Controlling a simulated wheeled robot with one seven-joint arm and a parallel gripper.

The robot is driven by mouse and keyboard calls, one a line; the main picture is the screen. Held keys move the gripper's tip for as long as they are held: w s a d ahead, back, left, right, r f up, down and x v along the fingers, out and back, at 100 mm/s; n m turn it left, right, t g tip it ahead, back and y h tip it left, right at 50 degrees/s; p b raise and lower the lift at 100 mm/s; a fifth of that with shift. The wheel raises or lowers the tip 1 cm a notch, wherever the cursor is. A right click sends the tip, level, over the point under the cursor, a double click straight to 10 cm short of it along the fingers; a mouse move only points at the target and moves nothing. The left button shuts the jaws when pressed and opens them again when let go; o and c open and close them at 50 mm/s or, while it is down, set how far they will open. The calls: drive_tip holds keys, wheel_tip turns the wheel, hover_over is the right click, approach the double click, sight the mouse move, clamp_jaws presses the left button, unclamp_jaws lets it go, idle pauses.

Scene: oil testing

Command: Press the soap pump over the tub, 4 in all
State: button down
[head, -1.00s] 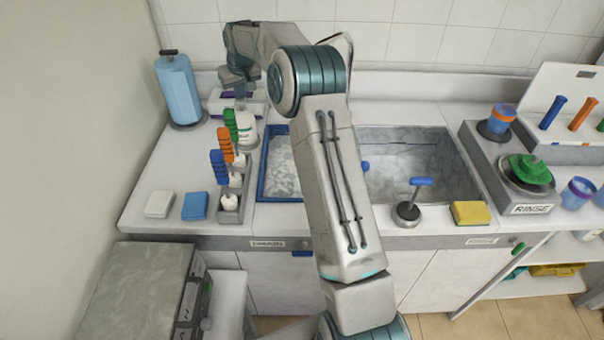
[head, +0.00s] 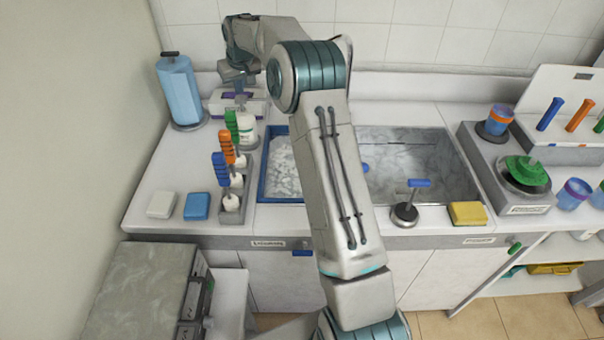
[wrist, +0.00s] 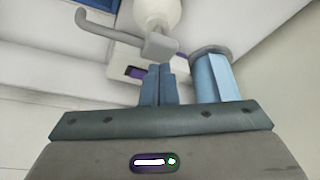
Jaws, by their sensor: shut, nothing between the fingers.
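The soap bottle (head: 247,130) is white and stands upright at the back of the counter, left of the tub. Its grey pump head (wrist: 160,45) shows in the wrist view, with a bent spout (wrist: 96,24) reaching toward the blue tub. My gripper (wrist: 158,68) is shut and empty, its fingertips right by the pump head; I cannot tell whether they touch it. In the head view my gripper (head: 239,88) is above the bottle, partly hidden by its own wrist. The blue-rimmed tub (head: 264,178) holds whitish foam and is partly covered by my arm.
A blue paper roll (head: 177,90) stands left of the bottle, and a white and purple box (head: 222,101) lies behind it. Coloured-handled brushes (head: 227,150) stand in a rack in front. White and blue sponges (head: 196,206) lie front left. A sink (head: 415,160) is to the right.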

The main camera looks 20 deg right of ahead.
drive_tip(key=shift+f+b, duration=0.95)
drive_tip(key=shift+f, duration=0.45)
drive_tip(key=shift+r, duration=0.1)
drive_tip(key=shift+r+p, duration=1.1)
drive_tip(key=shift+r, duration=0.2)
wheel_tip(320, 180, up, 6)
drive_tip(key=p, duration=0.4)
